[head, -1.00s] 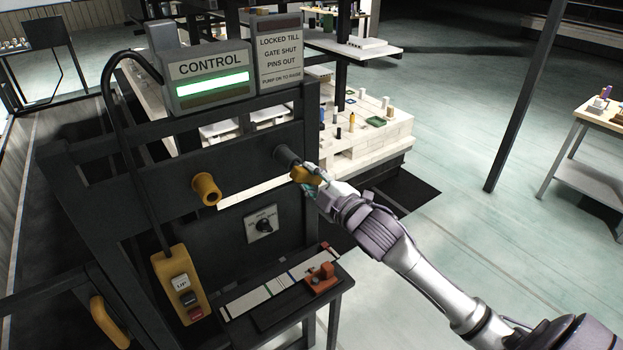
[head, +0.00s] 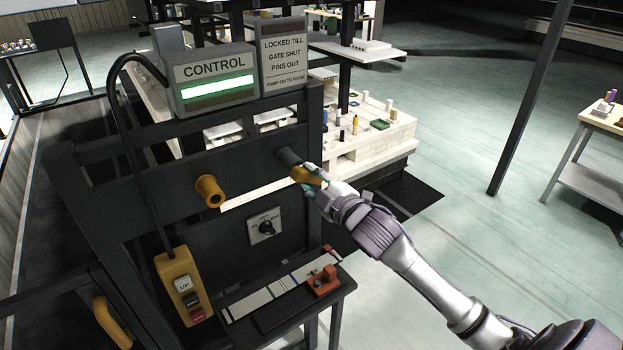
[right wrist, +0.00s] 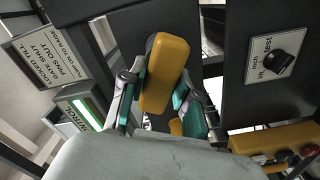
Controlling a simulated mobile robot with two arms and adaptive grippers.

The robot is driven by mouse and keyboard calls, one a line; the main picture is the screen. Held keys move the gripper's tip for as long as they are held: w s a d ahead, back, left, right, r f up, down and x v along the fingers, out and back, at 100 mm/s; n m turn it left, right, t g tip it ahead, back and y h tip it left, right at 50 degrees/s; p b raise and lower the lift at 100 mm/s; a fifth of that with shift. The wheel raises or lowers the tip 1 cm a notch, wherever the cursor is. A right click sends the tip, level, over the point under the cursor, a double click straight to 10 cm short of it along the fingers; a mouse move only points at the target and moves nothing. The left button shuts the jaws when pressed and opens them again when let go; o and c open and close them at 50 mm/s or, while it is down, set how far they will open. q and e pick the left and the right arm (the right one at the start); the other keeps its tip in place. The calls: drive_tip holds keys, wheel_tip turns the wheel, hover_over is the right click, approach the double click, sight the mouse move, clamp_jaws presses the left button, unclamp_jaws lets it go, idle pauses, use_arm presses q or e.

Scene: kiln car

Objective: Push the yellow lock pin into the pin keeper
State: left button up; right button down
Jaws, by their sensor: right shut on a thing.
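The yellow lock pin shows as a yellow grip (head: 303,175) in front of the dark gate panel, and large in the right wrist view (right wrist: 165,72). My right gripper (head: 311,181) is shut on it, with teal finger pads on both sides (right wrist: 155,105). A dark round sleeve (head: 287,156), which looks like the pin keeper, sticks out of the panel right behind the grip. The pin's shank is hidden, so I cannot tell how deep it sits. A second yellow round piece (head: 209,190) stands out of the panel to the left. My left gripper is out of view.
A control box (head: 214,78) with a lit green bar and a sign (head: 283,55) stand above the panel. Below are a rotary switch (head: 264,228), a yellow pendant (head: 181,288) and a small shelf with a red block (head: 324,281). Open floor lies to the right.

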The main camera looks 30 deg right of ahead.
drive_tip(key=shift+r, duration=0.1)
idle(0.3)
drive_tip(key=c, duration=0.5)
unclamp_jaws()
drive_tip(key=shift+s, duration=0.3)
drive_tip(key=shift+s+d+p, duration=0.2)
drive_tip(key=shift+s+p, duration=0.3)
drive_tip(key=shift+s, duration=1.4)
drive_tip(key=shift+s, duration=0.1)
drive_tip(key=s, duration=0.8)
drive_tip(key=s+d, duration=0.1)
drive_tip(key=s, duration=0.3)
